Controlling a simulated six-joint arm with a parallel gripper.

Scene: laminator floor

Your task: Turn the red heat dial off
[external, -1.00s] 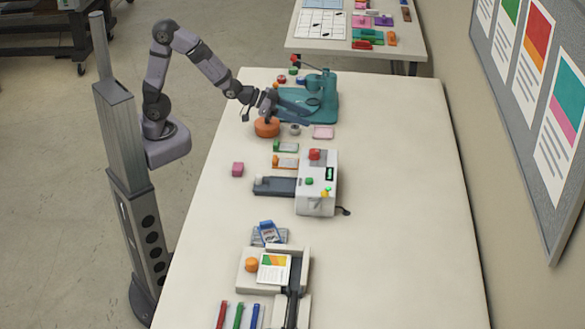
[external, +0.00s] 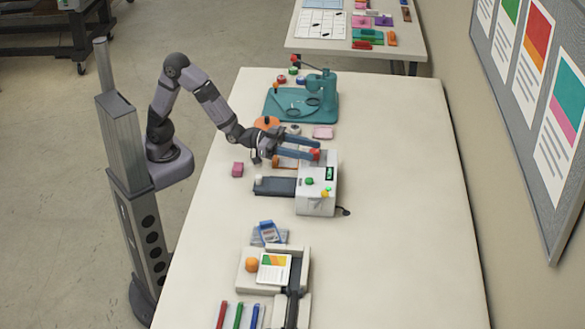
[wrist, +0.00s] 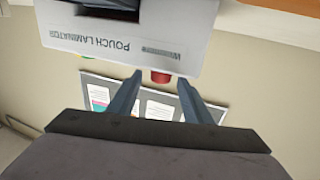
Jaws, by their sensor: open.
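The red heat dial (external: 315,154) stands on the top back corner of the white pouch laminator (external: 317,201). My gripper (external: 314,149) is open, its two blue-grey fingers reaching across to the dial. In the wrist view the red dial (wrist: 160,77) shows between and just beyond the fingertips (wrist: 160,80), against the laminator (wrist: 110,35). The fingers look close around the dial, but I cannot tell whether they touch it. The dial's pointer is not readable.
The laminator also has a green knob (external: 309,181), a yellow knob (external: 325,194) and a dark feed tray (external: 275,187). A teal press (external: 322,95) and an orange round object (external: 267,123) lie behind my arm. The table's right side is clear.

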